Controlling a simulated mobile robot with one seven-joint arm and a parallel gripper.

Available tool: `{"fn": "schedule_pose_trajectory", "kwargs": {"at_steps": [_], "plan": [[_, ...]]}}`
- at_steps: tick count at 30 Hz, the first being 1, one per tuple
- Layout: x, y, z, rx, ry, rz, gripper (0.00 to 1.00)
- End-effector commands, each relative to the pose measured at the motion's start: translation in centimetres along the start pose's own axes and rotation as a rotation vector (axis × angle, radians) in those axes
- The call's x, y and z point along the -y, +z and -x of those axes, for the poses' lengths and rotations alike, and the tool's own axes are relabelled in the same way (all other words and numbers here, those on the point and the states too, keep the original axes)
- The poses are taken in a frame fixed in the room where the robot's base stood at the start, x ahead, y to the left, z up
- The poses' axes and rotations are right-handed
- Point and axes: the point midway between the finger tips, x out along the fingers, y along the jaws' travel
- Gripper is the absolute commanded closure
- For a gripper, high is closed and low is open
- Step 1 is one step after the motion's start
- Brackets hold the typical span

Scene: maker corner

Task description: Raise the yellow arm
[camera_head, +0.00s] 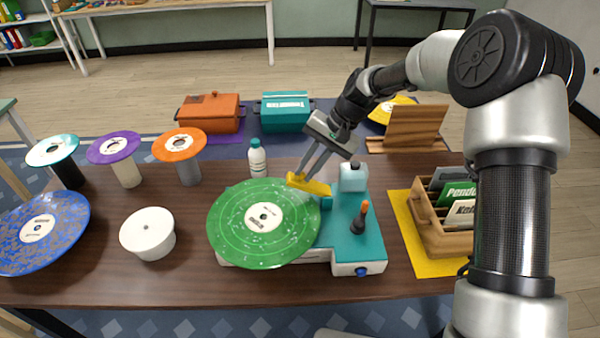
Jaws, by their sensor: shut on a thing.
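The yellow arm (317,188) shows as a short yellow bar above the upper right rim of a green speckled record (240,222). The record lies on a teal and white turntable (341,240). My gripper (306,177) reaches down from the upper right and is shut on the yellow arm. The fingers hide part of the bar. I cannot tell how high the bar stands over the record. A pale blue block (353,178) stands on the turntable just right of the bar.
A dark lever with an orange tip (363,214) stands on the turntable. A white bottle (257,158) is behind the record. A white round stand (148,234) and a blue record (40,232) are left. A wooden crate (432,222) is right. Orange (210,112) and teal (284,112) boxes are behind.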

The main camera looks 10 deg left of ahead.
Motion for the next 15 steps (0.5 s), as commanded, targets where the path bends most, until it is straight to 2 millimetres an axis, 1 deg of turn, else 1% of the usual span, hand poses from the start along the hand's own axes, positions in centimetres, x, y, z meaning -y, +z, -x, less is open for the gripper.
{"fn": "schedule_pose_trajectory", "kwargs": {"at_steps": [1,6,15], "plan": [[-0.5,-0.3,0.5,0.015,-0.046,-0.008,1.00],[-1.4,-0.8,1.8,0.077,-0.197,-0.008,1.00],[-3.5,-1.6,3.5,0.186,-0.462,-0.005,1.00]]}}
